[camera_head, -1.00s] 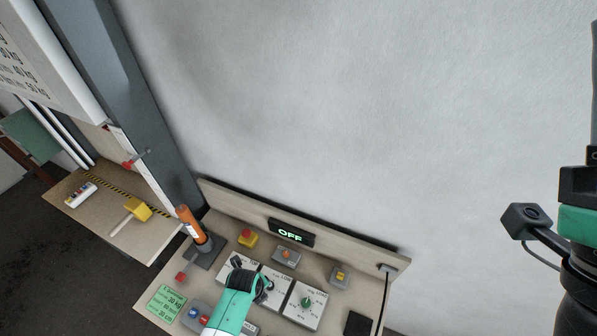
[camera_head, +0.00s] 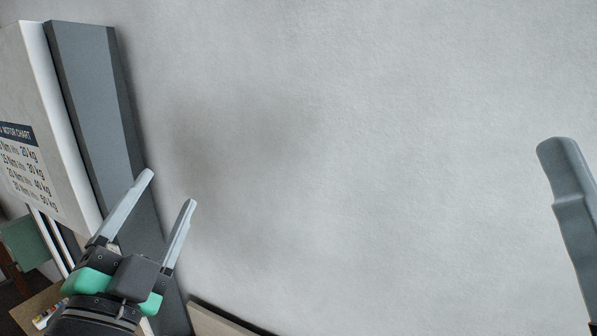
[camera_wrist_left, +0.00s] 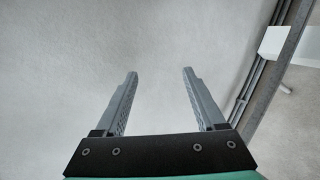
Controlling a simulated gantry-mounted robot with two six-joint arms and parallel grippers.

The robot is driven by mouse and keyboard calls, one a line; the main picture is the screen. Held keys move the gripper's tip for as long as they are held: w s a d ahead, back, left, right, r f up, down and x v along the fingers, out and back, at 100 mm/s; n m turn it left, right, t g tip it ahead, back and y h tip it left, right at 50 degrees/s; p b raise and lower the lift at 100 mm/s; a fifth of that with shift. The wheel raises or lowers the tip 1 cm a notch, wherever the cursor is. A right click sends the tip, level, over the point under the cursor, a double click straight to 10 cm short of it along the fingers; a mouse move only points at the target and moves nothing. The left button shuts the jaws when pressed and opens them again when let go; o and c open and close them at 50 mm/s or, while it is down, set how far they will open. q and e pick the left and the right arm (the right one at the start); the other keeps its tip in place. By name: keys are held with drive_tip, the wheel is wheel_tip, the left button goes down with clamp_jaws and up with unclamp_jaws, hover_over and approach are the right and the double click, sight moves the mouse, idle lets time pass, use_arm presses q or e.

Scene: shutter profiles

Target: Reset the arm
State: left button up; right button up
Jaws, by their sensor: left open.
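My left gripper (camera_head: 170,190) is raised at the lower left of the head view, its two grey fingers spread apart and pointing up. Nothing is between them. The left wrist view shows the same open fingers (camera_wrist_left: 160,75) against a bare grey wall. At the right edge of the head view a single grey finger (camera_head: 572,215) of my right gripper shows. The rest of that gripper is out of the picture, so its opening cannot be judged.
A grey post (camera_head: 95,100) and a white motor chart board (camera_head: 35,110) stand at the left, behind my left gripper. A wooden panel edge (camera_head: 215,322) shows at the bottom. The pale wall (camera_head: 370,160) fills the middle, with free room before it.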

use_arm(q)
drive_tip(key=s+r+n+t, duration=0.5)
drive_tip(key=s+r+n, duration=0.4)
drive_tip(key=s, duration=0.6)
wheel_tip(320, 180, down, 21)
drive_tip(key=n+b, duration=0.2)
drive_tip(key=b, duration=1.9)
drive_tip(key=shift+w+a+h+b, duration=0.15)
drive_tip(key=shift+a+h+b, duration=0.1)
drive_tip(key=shift+h+b, duration=0.15)
drive_tip(key=shift+c, duration=0.4)
